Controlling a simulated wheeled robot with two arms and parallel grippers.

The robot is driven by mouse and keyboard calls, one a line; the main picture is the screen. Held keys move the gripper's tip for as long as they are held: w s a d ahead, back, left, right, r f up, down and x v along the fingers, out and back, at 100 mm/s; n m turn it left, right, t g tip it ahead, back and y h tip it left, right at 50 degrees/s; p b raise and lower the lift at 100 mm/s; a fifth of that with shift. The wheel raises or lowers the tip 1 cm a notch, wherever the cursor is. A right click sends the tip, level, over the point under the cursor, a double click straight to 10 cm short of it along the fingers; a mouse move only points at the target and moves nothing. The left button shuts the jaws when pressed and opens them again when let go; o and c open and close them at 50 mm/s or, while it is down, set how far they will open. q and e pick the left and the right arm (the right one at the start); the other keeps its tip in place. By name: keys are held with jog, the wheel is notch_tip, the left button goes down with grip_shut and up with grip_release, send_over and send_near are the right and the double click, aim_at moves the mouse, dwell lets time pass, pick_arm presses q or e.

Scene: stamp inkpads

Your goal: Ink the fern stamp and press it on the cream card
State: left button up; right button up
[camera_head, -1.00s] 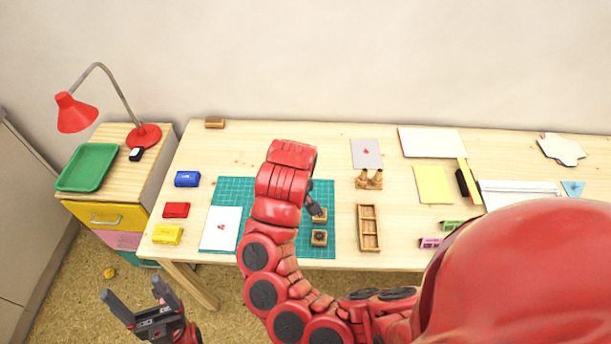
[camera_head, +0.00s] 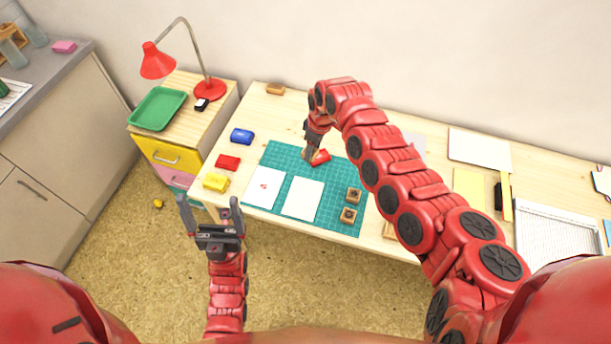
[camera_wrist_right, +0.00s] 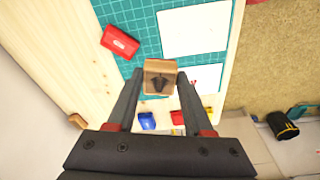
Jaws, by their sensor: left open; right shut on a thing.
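My right gripper (camera_head: 311,146) is shut on a small wooden stamp (camera_wrist_right: 160,77), held above the green mat's far part. A dark mark shows on the stamp's upper face; its underside is hidden. A red inkpad (camera_head: 321,157) lies on the mat beside the held stamp; it also shows in the right wrist view (camera_wrist_right: 120,41). A blank pale card (camera_head: 302,198) lies on the mat. Left of it lies another pale card (camera_head: 263,188) with a small red print. I cannot tell by colour which is cream. My left gripper (camera_head: 210,212) is open and empty, in front of the table.
Two wooden stamps (camera_head: 353,195) (camera_head: 348,215) stand on the mat's right side. Blue (camera_head: 241,136), red (camera_head: 228,162) and yellow (camera_head: 215,181) pads line the table's left. A wooden block (camera_head: 275,88) lies at the back. My right arm hides part of the table.

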jog(key=s+f+n+b, duration=0.1)
jog(key=s+f, duration=0.1)
jog(key=f, duration=0.2)
jog(key=s+a+f+n, duration=0.1)
jog(key=s+f, duration=0.1)
jog(key=f, duration=0.2)
jog(key=s+a+f+n+b, duration=0.1)
jog(key=s+f, duration=0.2)
jog(key=f, duration=0.1)
jog(key=shift+a+f+b, duration=0.15)
jog(key=shift+f+b, duration=0.05)
jog(key=shift+b, duration=0.15)
jog(key=shift+f+b, duration=0.35)
jog(key=shift+f, duration=0.15)
dwell(1.1)
dwell(1.4)
jog(key=shift+r+p, duration=0.1)
jog(key=shift+p, duration=0.3)
jog(key=shift+r+p, duration=0.45)
